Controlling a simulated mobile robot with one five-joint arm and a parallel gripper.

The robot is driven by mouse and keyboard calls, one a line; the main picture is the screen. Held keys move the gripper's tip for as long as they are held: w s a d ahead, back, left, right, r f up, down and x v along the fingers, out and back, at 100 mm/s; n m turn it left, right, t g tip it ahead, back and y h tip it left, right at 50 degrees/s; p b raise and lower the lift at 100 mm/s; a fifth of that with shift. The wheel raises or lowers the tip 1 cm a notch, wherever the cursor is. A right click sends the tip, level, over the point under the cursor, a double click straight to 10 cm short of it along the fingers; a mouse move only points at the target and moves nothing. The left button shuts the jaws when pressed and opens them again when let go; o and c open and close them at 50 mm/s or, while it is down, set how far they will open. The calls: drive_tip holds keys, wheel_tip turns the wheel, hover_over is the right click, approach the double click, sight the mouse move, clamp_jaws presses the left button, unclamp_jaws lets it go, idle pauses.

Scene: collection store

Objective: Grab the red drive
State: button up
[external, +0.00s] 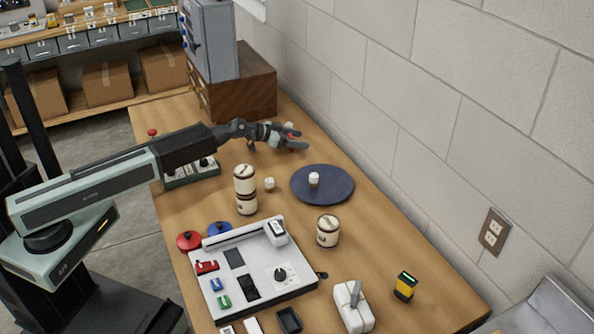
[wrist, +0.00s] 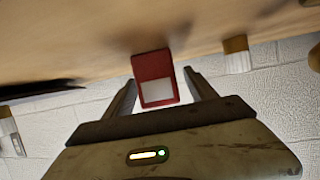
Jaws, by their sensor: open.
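The red drive (wrist: 152,68), a small red block with a pale label, stands out from the wooden surface in the wrist view. It lies between the two fingertips of my gripper (wrist: 160,88), with a gap visible on both sides. My gripper is open. In the external view my gripper (external: 287,139) is low over the far part of the table near the wall, and a small bit of red shows at its fingers. Another red piece (external: 207,267) sits on the light panel in the foreground; it looks like a similar small drive or switch.
A dark blue round mat (external: 335,196) with a small white piece lies nearer than my gripper. A brown wooden box (external: 240,97) under a grey cabinet stands behind. The block wall (external: 410,110) borders the right.

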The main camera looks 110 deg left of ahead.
clamp_jaws()
drive_tip(key=shift+r, duration=0.15)
wheel_tip(320, 180, up, 10)
drive_tip(key=p, duration=1)
